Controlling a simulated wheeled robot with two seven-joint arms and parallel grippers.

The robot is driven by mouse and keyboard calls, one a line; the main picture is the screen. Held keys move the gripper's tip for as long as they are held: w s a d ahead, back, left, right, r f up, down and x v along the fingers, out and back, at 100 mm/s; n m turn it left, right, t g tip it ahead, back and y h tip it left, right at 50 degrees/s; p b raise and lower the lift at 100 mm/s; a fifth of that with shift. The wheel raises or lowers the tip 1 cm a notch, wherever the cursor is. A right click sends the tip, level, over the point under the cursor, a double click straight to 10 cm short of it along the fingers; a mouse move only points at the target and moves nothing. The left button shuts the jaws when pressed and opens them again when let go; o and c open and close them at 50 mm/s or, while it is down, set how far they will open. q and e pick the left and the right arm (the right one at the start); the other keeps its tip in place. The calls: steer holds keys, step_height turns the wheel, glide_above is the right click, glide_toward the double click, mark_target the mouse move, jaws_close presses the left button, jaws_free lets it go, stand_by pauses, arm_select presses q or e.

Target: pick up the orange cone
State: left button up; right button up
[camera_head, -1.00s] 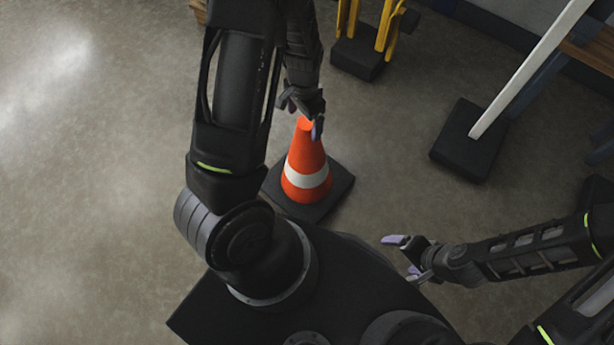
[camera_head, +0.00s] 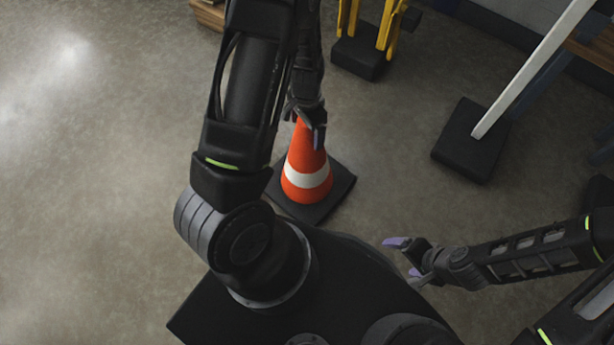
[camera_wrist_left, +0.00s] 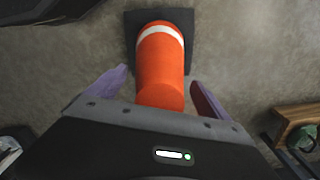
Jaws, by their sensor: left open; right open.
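The orange cone (camera_head: 306,163) has a white band and stands upright on a square black base (camera_head: 337,192) on the floor. My left gripper (camera_head: 305,127) is open at the cone's top, which it partly hides in the head view. In the left wrist view, the cone (camera_wrist_left: 161,75) lies between the two purple-tipped fingers of the left gripper (camera_wrist_left: 160,88), with a gap on each side. My right gripper (camera_head: 402,258) is open and empty, low on the right, apart from the cone.
A yellow stand on a black block (camera_head: 359,57) is behind the cone. A white post (camera_head: 533,68) rises from another black block (camera_head: 470,141) at the right. A wooden item (camera_head: 208,14) is at the top left. Floor between is clear.

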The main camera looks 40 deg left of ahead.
stand_by(0.4)
arm_select(q)
steer(key=shift+r, duration=0.1)
jaws_close()
stand_by(0.8)
